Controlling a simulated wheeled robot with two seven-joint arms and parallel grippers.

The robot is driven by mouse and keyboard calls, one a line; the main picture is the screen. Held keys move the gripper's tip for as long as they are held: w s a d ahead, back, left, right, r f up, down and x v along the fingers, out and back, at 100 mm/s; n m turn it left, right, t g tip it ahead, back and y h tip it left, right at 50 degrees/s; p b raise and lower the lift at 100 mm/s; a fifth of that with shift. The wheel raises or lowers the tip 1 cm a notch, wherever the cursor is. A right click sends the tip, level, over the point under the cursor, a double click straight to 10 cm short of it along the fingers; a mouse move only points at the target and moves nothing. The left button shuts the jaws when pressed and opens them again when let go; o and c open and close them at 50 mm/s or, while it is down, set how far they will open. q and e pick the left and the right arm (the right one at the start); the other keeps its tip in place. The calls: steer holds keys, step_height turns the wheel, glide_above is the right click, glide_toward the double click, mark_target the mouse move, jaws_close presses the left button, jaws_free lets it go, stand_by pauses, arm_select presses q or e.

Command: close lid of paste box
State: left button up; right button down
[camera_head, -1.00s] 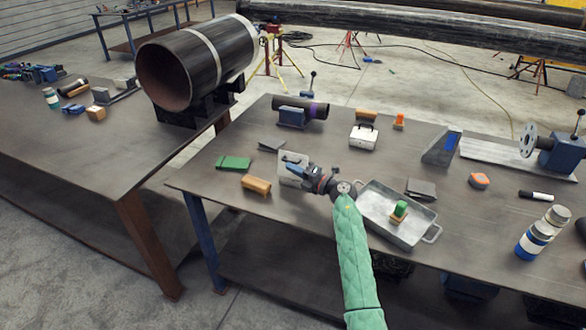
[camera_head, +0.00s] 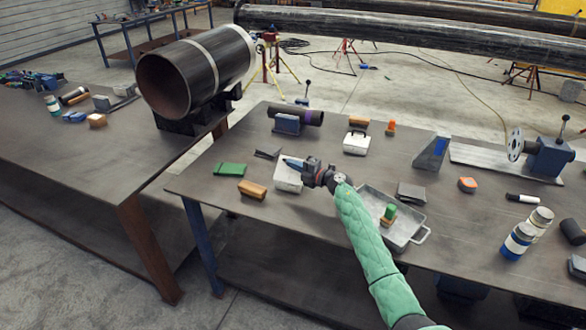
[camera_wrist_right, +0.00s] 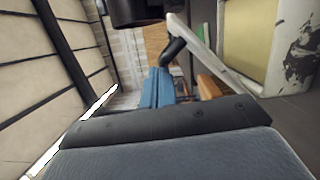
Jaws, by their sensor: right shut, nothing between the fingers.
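The paste box, a pale box (camera_head: 287,182), sits on the near table at the left of the metal tray. My right gripper (camera_head: 292,163) is over its far part, and its blue fingers are shut with nothing between them. In the right wrist view the blue fingers (camera_wrist_right: 158,88) point away. A worn white box with a yellowish inside (camera_wrist_right: 248,38) fills the upper right there. A thin white bar with a dark grip (camera_wrist_right: 172,52) stands just beyond the fingertips; I cannot tell if they touch. My gripper partly hides the box, and the lid's angle is unclear. My left gripper is not in view.
A metal tray (camera_head: 420,217) holding a green-topped brush (camera_head: 389,212) lies under my right forearm. A wooden block (camera_head: 252,190) and green block (camera_head: 230,169) are left of the box. A white case (camera_head: 356,144) stands behind. The table's front left is bare.

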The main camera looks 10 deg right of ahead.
steer(key=shift+w+d+f, duration=0.15)
steer(key=shift+w+d, duration=0.25)
steer(key=shift+w, duration=0.25)
steer(key=shift+w+d+f+m, duration=0.35)
steer(key=shift+w+m, duration=0.2)
steer(key=shift+m, duration=0.15)
steer(key=shift+w+d+f, duration=0.25)
steer(key=shift+w+f, duration=0.1)
steer(key=shift+w, duration=0.1)
steer(key=shift+w+d+f, duration=0.15)
steer(key=shift+w+f, duration=0.1)
steer(key=shift+w, duration=0.05)
steer(key=shift+w+d+f+m+g, duration=0.2)
steer(key=shift+f+m+g, duration=0.1)
steer(key=shift+m, duration=0.1)
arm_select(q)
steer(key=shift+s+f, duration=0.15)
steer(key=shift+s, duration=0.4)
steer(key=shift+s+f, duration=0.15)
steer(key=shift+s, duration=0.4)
arm_select(e)
steer(key=shift+w+f+m, duration=0.15)
steer(key=shift+f+m, duration=0.05)
steer(key=shift+m, duration=0.1)
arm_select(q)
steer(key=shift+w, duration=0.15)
